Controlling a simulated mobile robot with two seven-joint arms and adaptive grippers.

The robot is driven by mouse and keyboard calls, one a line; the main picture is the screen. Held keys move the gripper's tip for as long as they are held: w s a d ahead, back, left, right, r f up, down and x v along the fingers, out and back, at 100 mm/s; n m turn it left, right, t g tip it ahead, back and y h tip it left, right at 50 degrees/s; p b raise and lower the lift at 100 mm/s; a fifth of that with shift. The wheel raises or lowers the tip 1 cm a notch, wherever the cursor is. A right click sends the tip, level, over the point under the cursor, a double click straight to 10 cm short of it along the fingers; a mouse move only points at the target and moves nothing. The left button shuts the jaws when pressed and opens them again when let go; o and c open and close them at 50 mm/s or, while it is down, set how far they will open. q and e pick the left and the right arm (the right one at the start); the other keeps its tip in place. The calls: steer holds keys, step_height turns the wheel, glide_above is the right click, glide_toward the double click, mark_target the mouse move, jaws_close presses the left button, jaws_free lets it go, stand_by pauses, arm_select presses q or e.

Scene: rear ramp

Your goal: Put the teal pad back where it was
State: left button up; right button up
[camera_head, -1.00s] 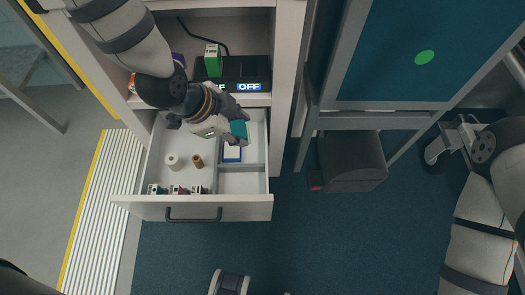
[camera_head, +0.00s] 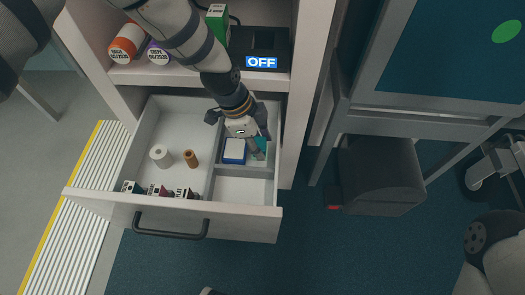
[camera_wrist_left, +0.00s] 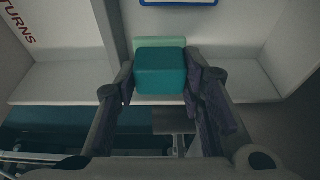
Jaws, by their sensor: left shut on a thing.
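My left gripper (camera_head: 257,148) reaches down into the right part of the open drawer (camera_head: 180,219). In the left wrist view, its two fingers (camera_wrist_left: 160,82) are shut on the teal pad (camera_wrist_left: 160,72), one on each side. A pale green patch (camera_wrist_left: 172,43) shows behind the pad's far edge; I cannot tell whether the pad touches it. In the head view, the fingers mostly cover the pad. A blue-and-white item (camera_head: 234,151) lies just left of the fingers in the same compartment. My right gripper is not in view.
The drawer's left part holds a white roll (camera_head: 161,156), a brown cylinder (camera_head: 191,159) and small boxes along the front. The front right compartment (camera_head: 244,190) is empty. Above stand a green box (camera_head: 217,24) and a display reading OFF (camera_head: 261,62). A dark bin (camera_head: 380,178) stands right.

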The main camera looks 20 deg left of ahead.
arm_select(q)
steer(key=shift+w+f, duration=0.25)
steer(key=shift+f, duration=0.1)
steer(key=f+b, duration=0.1)
steer(key=f, duration=0.2)
steer(key=shift+w+f+b, duration=0.2)
steer(key=shift+f+b, duration=0.15)
steer(key=shift+r, duration=0.2)
steer(key=o, duration=1)
steer(key=shift+f, duration=0.15)
steer(key=p+v, duration=0.4)
steer(key=v, duration=0.8)
steer(key=shift+r, duration=0.2)
steer(key=shift+s+d, duration=0.1)
